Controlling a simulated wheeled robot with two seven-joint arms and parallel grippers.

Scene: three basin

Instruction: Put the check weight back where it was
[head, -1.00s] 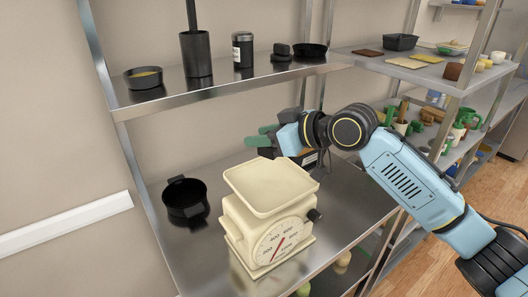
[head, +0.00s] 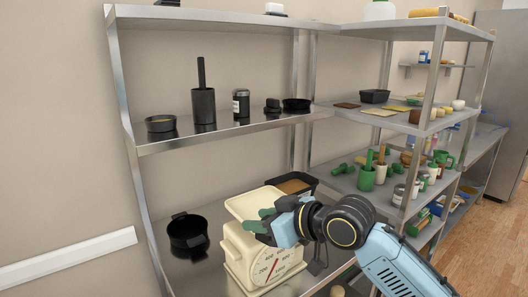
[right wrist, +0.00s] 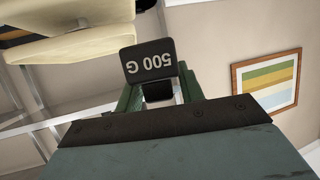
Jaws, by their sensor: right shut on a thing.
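My right gripper (head: 266,222) is shut on the check weight, a dark block marked "500 G" (right wrist: 148,60). In the right wrist view the block sits between the green fingers (right wrist: 158,92). In the head view I cannot make the weight out at the gripper. The gripper overlaps the right front of the cream dial scale (head: 240,255) and its pan (head: 243,204); I cannot tell whether it touches them. A cream edge, likely the pan (right wrist: 85,40), shows at upper left in the right wrist view. My left gripper is not in view.
A black pot (head: 187,236) stands left of the scale. A black tray with brown contents (head: 303,179) is behind it. The upper shelf (head: 225,131) holds a bowl, a utensil holder, a jar and small dark items. More racks stand at right.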

